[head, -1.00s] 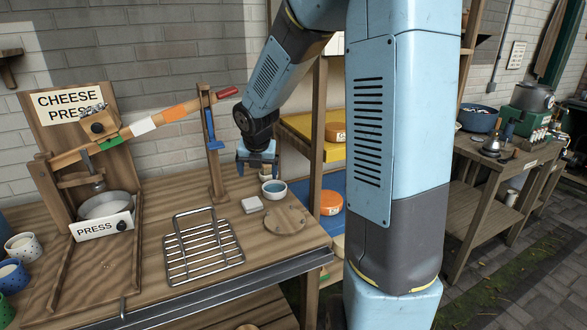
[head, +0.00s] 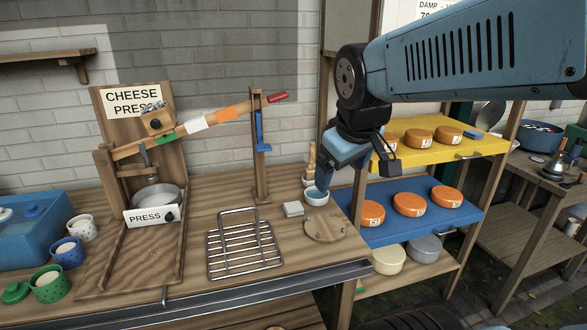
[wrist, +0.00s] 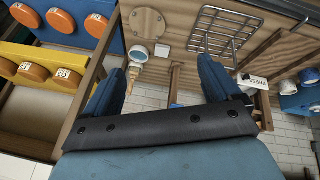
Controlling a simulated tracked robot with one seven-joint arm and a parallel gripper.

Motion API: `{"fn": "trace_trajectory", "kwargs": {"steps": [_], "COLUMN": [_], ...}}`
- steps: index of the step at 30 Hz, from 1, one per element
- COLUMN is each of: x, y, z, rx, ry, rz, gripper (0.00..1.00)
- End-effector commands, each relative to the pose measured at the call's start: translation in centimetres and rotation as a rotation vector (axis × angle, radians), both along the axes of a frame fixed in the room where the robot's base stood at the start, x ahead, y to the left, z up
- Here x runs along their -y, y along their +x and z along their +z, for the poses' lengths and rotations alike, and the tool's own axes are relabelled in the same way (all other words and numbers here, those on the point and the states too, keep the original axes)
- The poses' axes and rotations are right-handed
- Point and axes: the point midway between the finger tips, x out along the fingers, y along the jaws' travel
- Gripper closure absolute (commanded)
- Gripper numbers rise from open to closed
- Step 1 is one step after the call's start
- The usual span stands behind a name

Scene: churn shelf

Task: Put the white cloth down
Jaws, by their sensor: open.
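The white cloth (head: 293,209) is a small folded block lying flat on the wooden bench, left of a small bowl with blue contents (head: 316,196) and behind a round wooden board (head: 325,228). My gripper (head: 345,172) is open and empty. It hangs above the bench's right end, up and to the right of the cloth and apart from it. In the wrist view, the cloth (wrist: 163,50) shows as a small pale square beyond my open fingers (wrist: 162,72), beside the bowl (wrist: 138,53). Nothing is between the fingers.
A wire rack (head: 244,248) and the cheese press (head: 150,200) with its raised lever stand left of the cloth. A wooden post (head: 261,150) rises behind. Yellow (head: 455,146) and blue (head: 420,222) shelves with orange cheeses stand right of the bench.

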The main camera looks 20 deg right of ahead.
Motion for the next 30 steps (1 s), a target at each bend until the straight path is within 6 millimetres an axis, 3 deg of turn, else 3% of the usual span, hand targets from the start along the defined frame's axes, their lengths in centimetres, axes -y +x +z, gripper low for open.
{"fn": "trace_trajectory", "kwargs": {"steps": [3,9,30], "x": [-0.1,0.0,0.0], "y": [-2.3,-3.9,-3.9], "z": [0.3,0.4,0.3], "rx": [0.024,0.033,0.032], "ry": [0.125,0.229,0.235], "rz": [-0.150,-0.274,-0.283], "gripper": [0.09,0.09,0.09]}}
